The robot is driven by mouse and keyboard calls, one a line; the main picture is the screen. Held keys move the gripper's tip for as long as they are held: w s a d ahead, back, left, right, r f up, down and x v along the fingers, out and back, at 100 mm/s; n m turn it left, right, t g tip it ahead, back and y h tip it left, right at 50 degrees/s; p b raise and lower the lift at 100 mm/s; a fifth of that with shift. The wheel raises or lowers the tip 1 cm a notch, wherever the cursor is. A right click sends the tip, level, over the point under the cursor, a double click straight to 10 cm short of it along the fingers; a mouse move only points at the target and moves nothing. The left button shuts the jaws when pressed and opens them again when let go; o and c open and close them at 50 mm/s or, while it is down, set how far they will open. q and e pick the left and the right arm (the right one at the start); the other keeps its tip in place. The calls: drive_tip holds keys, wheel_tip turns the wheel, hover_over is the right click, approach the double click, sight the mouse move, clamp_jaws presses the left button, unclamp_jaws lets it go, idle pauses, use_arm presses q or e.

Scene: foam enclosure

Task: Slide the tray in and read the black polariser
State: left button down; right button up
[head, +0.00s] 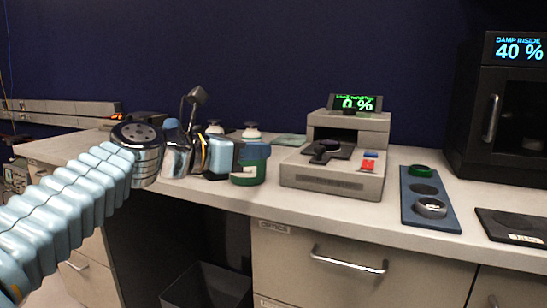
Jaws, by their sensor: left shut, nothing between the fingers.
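A blue rack (409,212) to the right holds a green-rimmed round piece (420,170), a dark one (425,189) and a silver-rimmed one (431,207). My right gripper is out of view.
A red button (369,166) is on the meter's front deck. A dark cabinet (500,120) reading 40 % stands at right, with a black pad (513,226) before it. White-topped bottles (251,130) stand behind my gripper. Drawers (340,275) are below the bench edge.

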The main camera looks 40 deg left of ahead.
sight(315, 149)
use_arm(q)
drive_tip(key=x, duration=1.3)
drive_tip(key=shift+w, duration=0.15)
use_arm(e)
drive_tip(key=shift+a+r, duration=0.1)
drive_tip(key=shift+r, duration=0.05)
